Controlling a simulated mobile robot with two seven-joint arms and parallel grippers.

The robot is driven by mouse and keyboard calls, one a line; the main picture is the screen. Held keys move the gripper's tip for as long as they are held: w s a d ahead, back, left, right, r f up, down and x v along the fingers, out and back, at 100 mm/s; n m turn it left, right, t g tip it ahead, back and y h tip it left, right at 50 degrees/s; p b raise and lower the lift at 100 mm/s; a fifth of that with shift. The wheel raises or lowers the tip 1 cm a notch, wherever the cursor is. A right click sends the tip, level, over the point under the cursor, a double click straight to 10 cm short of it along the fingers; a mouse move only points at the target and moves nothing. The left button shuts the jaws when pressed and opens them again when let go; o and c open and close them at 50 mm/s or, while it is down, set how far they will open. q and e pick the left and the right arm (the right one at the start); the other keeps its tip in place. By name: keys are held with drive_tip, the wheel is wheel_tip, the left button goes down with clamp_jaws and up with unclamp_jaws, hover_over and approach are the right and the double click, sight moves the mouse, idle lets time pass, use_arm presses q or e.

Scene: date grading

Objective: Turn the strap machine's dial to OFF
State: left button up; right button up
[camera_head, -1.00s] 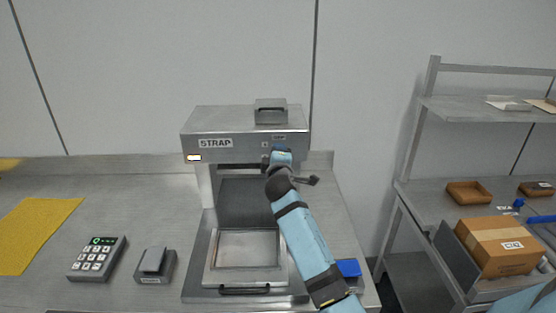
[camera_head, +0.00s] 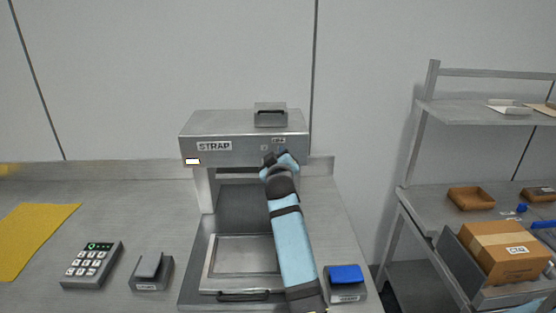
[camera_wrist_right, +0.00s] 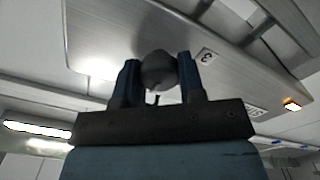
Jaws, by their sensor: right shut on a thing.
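The grey strap machine (camera_head: 245,150), labelled STRAP, stands on the steel counter, and its front panel fills much of the right wrist view (camera_wrist_right: 130,45). My right gripper (camera_wrist_right: 158,75) is at the right part of that panel. Its two blue fingers are shut on the round dark dial (camera_wrist_right: 157,70), one finger on each side. In the head view my right gripper (camera_head: 279,160) and arm cover the dial, so its setting cannot be read. A lit indicator (camera_head: 192,161) shows on the panel's left end. My left gripper is not in view.
The machine's lower tray (camera_head: 240,258) with a front handle lies under the head. A keypad (camera_head: 91,265), a small grey device (camera_head: 151,272) and a blue-topped block (camera_head: 345,282) stand on the counter. A shelf rack (camera_head: 415,150) with a carton (camera_head: 503,250) is at right.

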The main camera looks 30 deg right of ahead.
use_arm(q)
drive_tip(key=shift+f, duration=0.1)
use_arm(e)
drive_tip(key=shift+m, duration=0.3)
drive_tip(key=o, duration=0.9)
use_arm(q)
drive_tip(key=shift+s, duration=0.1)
